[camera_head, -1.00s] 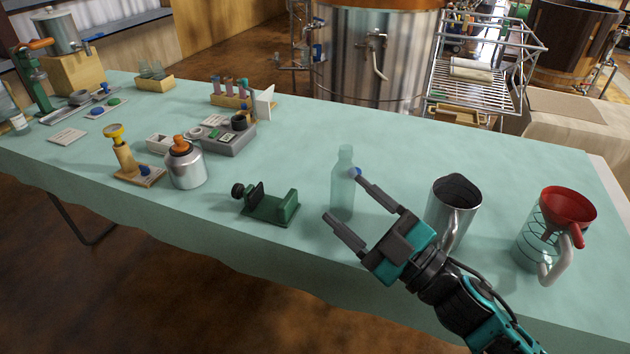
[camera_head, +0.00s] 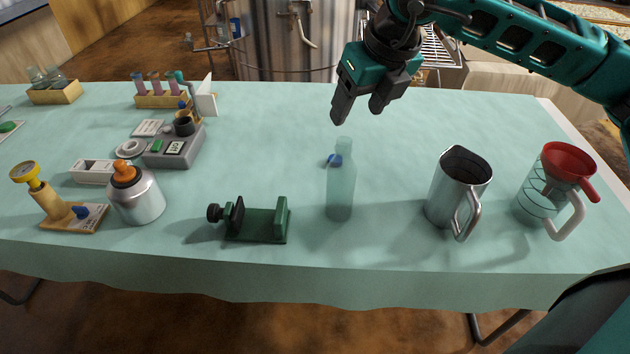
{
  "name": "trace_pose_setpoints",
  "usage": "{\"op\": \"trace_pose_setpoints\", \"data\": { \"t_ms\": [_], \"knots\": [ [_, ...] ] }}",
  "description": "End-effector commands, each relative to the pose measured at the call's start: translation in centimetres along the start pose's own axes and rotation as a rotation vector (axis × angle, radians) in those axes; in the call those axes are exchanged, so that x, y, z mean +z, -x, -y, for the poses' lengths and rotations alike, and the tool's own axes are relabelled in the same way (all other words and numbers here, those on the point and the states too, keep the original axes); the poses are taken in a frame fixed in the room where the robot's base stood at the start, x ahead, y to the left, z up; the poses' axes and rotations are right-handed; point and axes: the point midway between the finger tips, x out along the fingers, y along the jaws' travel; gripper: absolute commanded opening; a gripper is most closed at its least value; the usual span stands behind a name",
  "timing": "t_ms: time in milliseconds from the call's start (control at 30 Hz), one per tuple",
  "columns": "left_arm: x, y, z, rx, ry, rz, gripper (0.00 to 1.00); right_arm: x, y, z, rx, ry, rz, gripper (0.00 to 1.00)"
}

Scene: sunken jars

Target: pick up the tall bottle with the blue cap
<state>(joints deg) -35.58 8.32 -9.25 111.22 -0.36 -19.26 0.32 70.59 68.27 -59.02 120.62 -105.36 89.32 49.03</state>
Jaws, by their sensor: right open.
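A tall translucent blue-green bottle (camera_head: 341,190) stands upright near the front middle of the table. Its top shows no cap on it. A small blue round piece (camera_head: 334,160) shows at the left side of the bottle's shoulder; it looks to be behind the bottle, and I cannot tell whether it belongs to it. My right gripper (camera_head: 358,110) is open and empty. It hangs above the table, higher in the picture than the bottle's top, with its fingers pointing down and apart from the bottle. My left gripper is not in view.
A steel pitcher (camera_head: 455,192) and a jug with a red funnel (camera_head: 566,165) stand right of the bottle. A green clamp-like holder (camera_head: 262,224) and a metal bottle with an orange top (camera_head: 140,200) are to the left. The table (camera_head: 270,140) behind the bottle is mostly clear.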

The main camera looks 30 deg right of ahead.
Motion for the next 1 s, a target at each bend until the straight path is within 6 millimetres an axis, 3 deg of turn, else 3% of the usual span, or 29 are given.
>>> {"op": "trace_pose_setpoints", "data": {
  "t_ms": [100,400,667,1000],
  "knots": [
    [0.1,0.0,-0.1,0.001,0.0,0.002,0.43,0.2,-0.3,1.0,-0.038,-0.013,0.011,0.64],
    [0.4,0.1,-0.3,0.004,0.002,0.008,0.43,0.3,-5.7,1.0,-0.035,-0.011,0.01,0.64],
    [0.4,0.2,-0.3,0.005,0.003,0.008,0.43,0.4,-7.8,1.1,-0.034,-0.01,0.011,0.64],
    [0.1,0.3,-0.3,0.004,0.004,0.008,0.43,0.5,-12.2,1.4,-0.031,-0.01,0.011,0.64]
  ]
}}
